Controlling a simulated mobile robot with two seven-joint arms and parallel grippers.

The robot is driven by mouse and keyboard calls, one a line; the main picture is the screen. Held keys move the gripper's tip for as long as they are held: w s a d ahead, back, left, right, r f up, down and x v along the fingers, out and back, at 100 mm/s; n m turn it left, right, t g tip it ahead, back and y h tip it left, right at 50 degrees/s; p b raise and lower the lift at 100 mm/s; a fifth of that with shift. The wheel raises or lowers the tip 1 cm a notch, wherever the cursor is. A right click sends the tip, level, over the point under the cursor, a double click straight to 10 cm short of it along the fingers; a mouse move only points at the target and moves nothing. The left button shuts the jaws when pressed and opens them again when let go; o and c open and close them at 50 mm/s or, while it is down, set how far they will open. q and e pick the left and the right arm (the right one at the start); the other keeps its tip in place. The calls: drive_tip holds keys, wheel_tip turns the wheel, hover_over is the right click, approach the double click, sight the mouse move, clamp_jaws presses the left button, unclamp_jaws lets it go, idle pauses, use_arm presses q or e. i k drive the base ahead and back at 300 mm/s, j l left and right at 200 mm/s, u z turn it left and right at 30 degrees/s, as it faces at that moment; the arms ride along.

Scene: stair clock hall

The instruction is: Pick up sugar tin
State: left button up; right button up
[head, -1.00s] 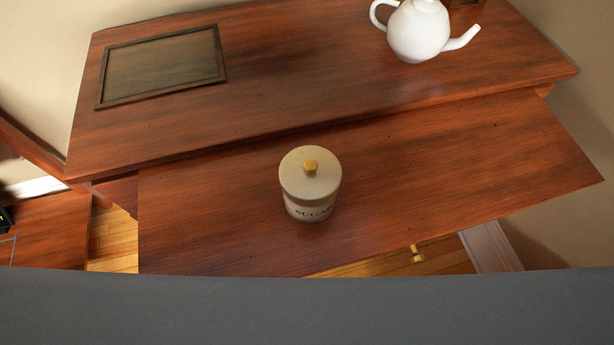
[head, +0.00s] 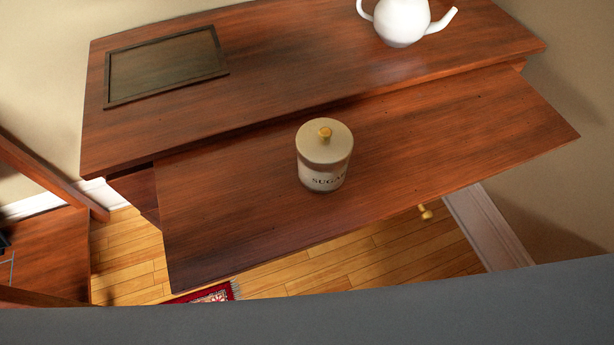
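Neither of my grippers shows in the head view.
A framed dark tray (head: 168,66) lies on the higher top (head: 290,60) at left. A white teapot (head: 402,22) stands there at right. Wooden floor and a red rug (head: 208,294) show below. The shelf around the tin is clear. A wooden rail (head: 40,165) stands at left.

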sight(324, 146)
drive_tip(key=k+l, duration=0.1)
drive_tip(key=k, duration=0.35)
drive_tip(key=k+z, duration=0.1)
drive_tip(key=k, duration=0.35)
